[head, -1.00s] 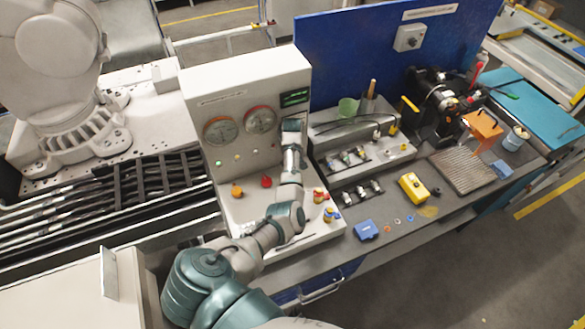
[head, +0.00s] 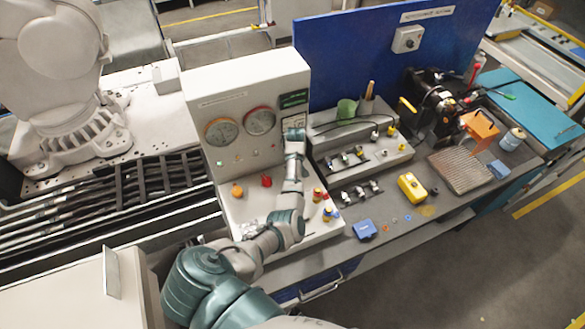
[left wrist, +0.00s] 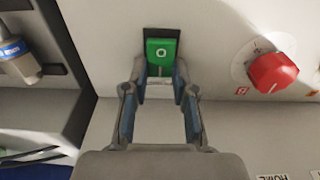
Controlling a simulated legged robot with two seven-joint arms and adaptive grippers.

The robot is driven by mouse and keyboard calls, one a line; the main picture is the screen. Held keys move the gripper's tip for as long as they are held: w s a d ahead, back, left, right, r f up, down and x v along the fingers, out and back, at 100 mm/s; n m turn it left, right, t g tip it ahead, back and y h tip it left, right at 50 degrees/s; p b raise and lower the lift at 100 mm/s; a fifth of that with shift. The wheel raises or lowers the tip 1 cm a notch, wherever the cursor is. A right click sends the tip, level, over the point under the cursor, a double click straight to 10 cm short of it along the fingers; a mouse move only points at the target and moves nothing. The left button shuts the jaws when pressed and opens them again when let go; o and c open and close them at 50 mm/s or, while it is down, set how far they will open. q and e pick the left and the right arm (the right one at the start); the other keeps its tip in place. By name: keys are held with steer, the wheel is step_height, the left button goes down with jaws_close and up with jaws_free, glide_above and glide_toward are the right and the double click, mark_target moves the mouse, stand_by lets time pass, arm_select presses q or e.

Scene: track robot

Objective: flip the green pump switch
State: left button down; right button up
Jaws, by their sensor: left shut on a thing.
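The green pump switch (left wrist: 162,51) sits in a dark slot on the pale panel in the left wrist view, with a round mark on its face. My left gripper (left wrist: 160,73) has one finger on each side of the switch's lower part and is shut on it. In the head view my left gripper (head: 294,132) is at the right side of the control box's front (head: 205,168), below the small dark display (head: 293,99). The switch is hidden there behind the gripper. My right gripper is in neither view.
A red knob (left wrist: 272,73) is right of the switch in the left wrist view. In the head view, two gauges (head: 219,132) are on the panel, with orange (head: 237,191) and red (head: 267,181) knobs below. Small yellow-and-red items (head: 319,195) stand right of my forearm.

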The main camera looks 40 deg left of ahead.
arm_select(q)
steer(key=shift+d+t+y, duration=0.15)
steer(key=shift+t+y, duration=0.35)
steer(key=shift+y, duration=0.5)
steer(key=shift+s+d+r+t+y, duration=0.1)
steer(key=shift+r+t+y, duration=0.1)
steer(key=shift+t+y, duration=0.3)
steer(key=c, duration=1.2)
jaws_free()
steer(key=shift+o, duration=1.4)
steer(key=shift+f, duration=0.15)
